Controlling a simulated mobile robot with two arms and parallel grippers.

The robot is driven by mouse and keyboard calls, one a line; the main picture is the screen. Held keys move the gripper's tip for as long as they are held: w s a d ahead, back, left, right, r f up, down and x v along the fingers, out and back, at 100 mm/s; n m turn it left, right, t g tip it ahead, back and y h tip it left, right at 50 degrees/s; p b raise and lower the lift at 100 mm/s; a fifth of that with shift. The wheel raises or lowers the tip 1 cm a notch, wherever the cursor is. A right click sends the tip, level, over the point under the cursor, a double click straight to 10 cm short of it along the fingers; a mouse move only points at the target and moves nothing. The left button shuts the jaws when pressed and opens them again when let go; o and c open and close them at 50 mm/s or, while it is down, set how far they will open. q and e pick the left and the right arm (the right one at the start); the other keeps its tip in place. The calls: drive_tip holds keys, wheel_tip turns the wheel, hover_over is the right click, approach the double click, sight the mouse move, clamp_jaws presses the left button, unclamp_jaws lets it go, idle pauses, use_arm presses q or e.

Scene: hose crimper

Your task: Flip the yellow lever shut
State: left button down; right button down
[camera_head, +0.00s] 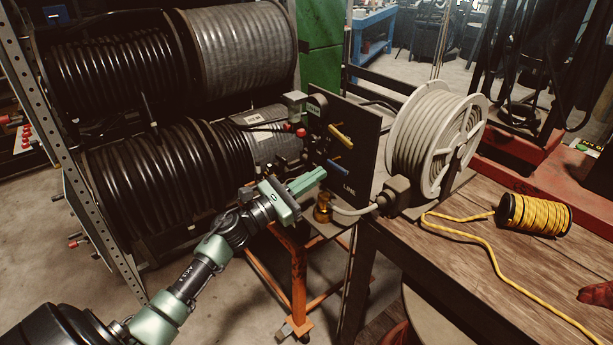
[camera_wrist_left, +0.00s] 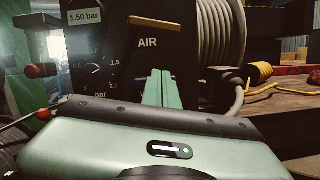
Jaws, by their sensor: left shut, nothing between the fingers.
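The yellow lever (camera_head: 341,136) is on the upper part of a dark upright panel (camera_head: 360,150). In the left wrist view the yellow lever (camera_wrist_left: 155,23) lies nearly level above the word AIR. A blue lever (camera_head: 337,168) is below it, above the word LINE. My left gripper (camera_head: 320,175) is shut and empty, its green fingers pointing at the panel near the blue lever and below the yellow one. In the left wrist view the fingertips (camera_wrist_left: 161,74) show below AIR; whether they touch the panel I cannot tell. My right gripper is not in view.
A grey hose reel (camera_head: 435,140) stands right of the panel. A yellow cord spool (camera_head: 535,215) lies on the wooden bench (camera_head: 470,260). Black hose reels (camera_head: 165,180) fill the rack at left. A red knob (camera_head: 301,132) and a dial (camera_wrist_left: 95,70) are left of the levers.

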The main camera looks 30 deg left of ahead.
sight(346, 145)
use_arm(q)
drive_tip(key=x, duration=0.2)
drive_tip(key=p+x, duration=0.2)
drive_tip(key=x, duration=0.1)
drive_tip(key=shift+w+d+r, duration=0.1)
drive_tip(key=shift+w+r, duration=0.1)
drive_tip(key=shift+r, duration=0.3)
drive_tip(key=r, duration=0.1)
drive_tip(key=r+p, duration=0.2)
drive_tip(key=shift+s+d, duration=0.3)
drive_tip(key=shift+d, duration=0.05)
drive_tip(key=shift+f, duration=0.1)
drive_tip(key=n, duration=0.2)
drive_tip(key=r+n+y+p, duration=0.1)
drive_tip(key=shift+s+d+r+n, duration=0.15)
drive_tip(key=shift+d+r+n, duration=0.05)
drive_tip(key=shift+d+n, duration=0.2)
drive_tip(key=shift+f, duration=0.15)
